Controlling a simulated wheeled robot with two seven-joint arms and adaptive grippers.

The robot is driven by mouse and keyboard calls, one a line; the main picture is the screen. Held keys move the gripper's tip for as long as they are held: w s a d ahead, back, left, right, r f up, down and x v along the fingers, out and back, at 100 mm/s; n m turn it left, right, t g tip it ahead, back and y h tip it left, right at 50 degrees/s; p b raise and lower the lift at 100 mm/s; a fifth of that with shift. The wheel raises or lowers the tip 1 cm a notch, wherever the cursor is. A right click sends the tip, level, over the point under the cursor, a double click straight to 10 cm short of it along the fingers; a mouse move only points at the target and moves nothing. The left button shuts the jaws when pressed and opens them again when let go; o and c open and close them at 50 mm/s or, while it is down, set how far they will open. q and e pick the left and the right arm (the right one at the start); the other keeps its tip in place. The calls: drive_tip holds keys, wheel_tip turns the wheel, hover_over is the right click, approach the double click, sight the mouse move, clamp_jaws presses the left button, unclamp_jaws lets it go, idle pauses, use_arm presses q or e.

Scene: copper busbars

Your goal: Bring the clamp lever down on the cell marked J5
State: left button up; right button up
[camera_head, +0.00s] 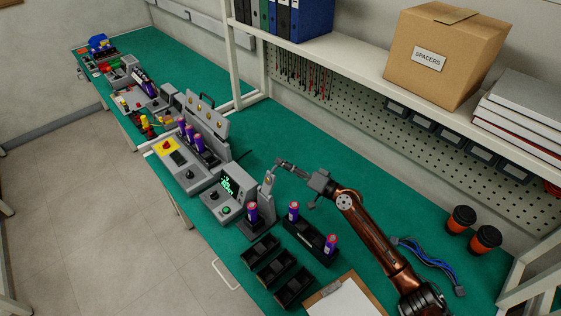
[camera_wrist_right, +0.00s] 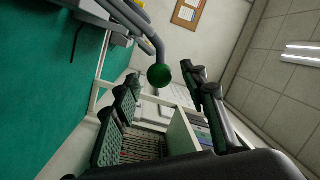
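The grey tester (camera_head: 228,195) with a lit green display stands on the green bench. A purple cell (camera_head: 252,212) stands at its right end, below an upright grey clamp part (camera_head: 267,184); no J5 mark is readable. In the right wrist view the grey lever tube (camera_wrist_right: 135,22) ends in a dark green ball knob (camera_wrist_right: 159,75). My right gripper (camera_head: 280,166) is beside the clamp's top, at its right. Its fingers are spread, and the knob shows between the fingertips (camera_wrist_right: 160,82); contact cannot be told. My left gripper is out of view.
A black holder (camera_head: 310,243) with two purple cells and several black trays (camera_head: 270,265) stand in front. A clipboard (camera_head: 345,298), blue cables (camera_head: 430,262) and two cups (camera_head: 461,219) lie or stand nearer the right. Bench behind the gripper is clear.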

drive_tip(key=shift+w+a, duration=0.45)
drive_tip(key=shift+a, duration=0.15)
drive_tip(key=shift+w+a, duration=0.15)
drive_tip(key=shift+a, duration=0.05)
drive_tip(key=shift+w+a, duration=0.1)
drive_tip(key=shift+a, duration=0.15)
drive_tip(key=shift+c, duration=1.2)
drive_tip(key=c, duration=0.8)
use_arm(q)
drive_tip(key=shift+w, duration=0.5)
use_arm(e)
clamp_jaws()
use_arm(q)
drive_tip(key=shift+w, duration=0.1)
